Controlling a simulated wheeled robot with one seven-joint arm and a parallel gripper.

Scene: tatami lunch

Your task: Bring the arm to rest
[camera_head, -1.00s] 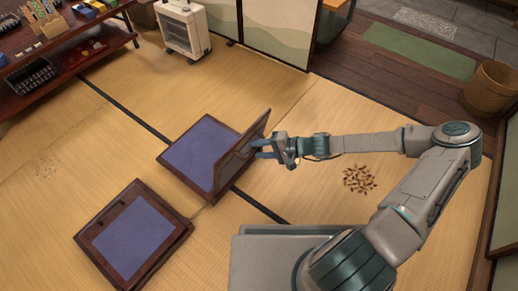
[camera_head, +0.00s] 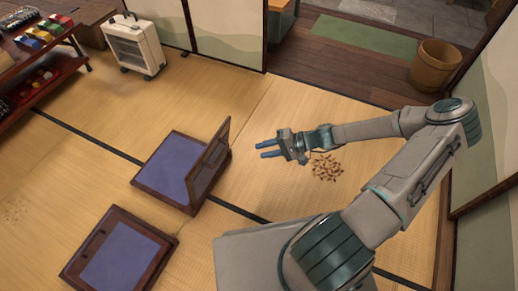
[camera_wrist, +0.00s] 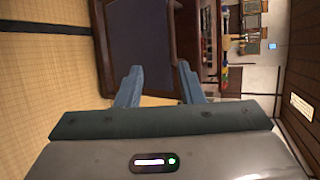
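My gripper (camera_head: 268,150) is stretched out at mid-height in the head view, its two blue fingers pointing left. The fingers are apart with nothing between them; the wrist view also shows the gripper (camera_wrist: 158,85) open and empty. The fingertips are to the right of the upright backrest of a floor chair (camera_head: 208,165) and look clear of it. In the wrist view the chair's dark panel (camera_wrist: 140,45) stands ahead of the fingers.
A second floor chair (camera_head: 118,255) lies at lower left. Brown scattered bits (camera_head: 327,167) lie on the tatami below my forearm. A white heater (camera_head: 137,45), a shelf (camera_head: 40,60) and a wooden bucket (camera_head: 434,65) stand farther off. Tatami between is clear.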

